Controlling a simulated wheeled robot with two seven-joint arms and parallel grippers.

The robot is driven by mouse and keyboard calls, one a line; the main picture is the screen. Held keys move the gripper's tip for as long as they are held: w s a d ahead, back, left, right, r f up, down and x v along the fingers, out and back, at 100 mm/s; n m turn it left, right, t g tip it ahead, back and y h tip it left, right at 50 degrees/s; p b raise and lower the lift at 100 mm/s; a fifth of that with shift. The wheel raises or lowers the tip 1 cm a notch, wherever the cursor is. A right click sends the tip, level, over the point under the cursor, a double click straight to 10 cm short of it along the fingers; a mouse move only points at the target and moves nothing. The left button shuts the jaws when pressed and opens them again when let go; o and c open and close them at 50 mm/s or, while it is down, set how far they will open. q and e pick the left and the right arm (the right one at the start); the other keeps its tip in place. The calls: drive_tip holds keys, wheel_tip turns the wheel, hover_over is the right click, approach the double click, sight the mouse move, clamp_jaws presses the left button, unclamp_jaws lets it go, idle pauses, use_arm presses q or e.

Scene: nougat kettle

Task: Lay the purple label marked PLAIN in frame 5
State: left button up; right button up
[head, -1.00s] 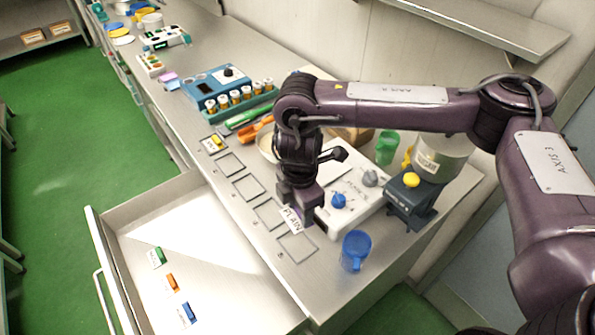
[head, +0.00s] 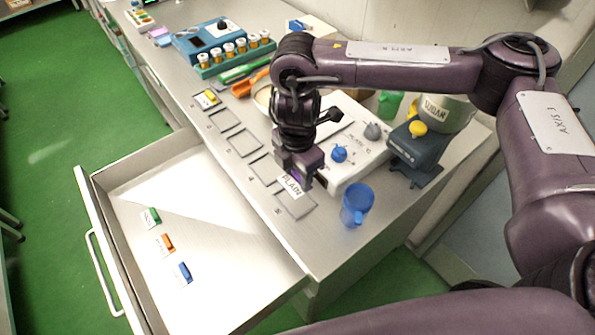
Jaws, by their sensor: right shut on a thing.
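The label marked PLAIN (head: 291,186) shows a white face with dark letters, and a little purple shows at the jaws. My right gripper (head: 295,177) is shut on it. The label is tilted and overlaps the far edge of frame 5 (head: 298,207), the nearest of the outlined frames on the bench. I cannot tell whether it touches the bench. Frame 4 (head: 262,170) is partly hidden by the gripper and looks empty. My left gripper is not in view.
A blue mug (head: 356,205) stands right of frame 5, and a white device with knobs (head: 345,172) is behind. Frame 1 holds a yellow label (head: 210,96). The open drawer (head: 215,235) holds green, orange and blue labels.

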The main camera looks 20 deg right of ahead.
wheel_tip(320, 180, down, 4)
drive_tip(key=b, duration=0.3)
drive_tip(key=shift+r, duration=0.15)
drive_tip(key=shift+f+b, duration=0.95)
drive_tip(key=shift+f, duration=0.35)
drive_tip(key=shift+r+p, duration=0.1)
drive_tip(key=shift+p, duration=0.45)
drive_tip(key=shift+f, duration=0.4)
idle(0.8)
drive_tip(key=o, duration=1.6)
drive_tip(key=shift+o, duration=0.2)
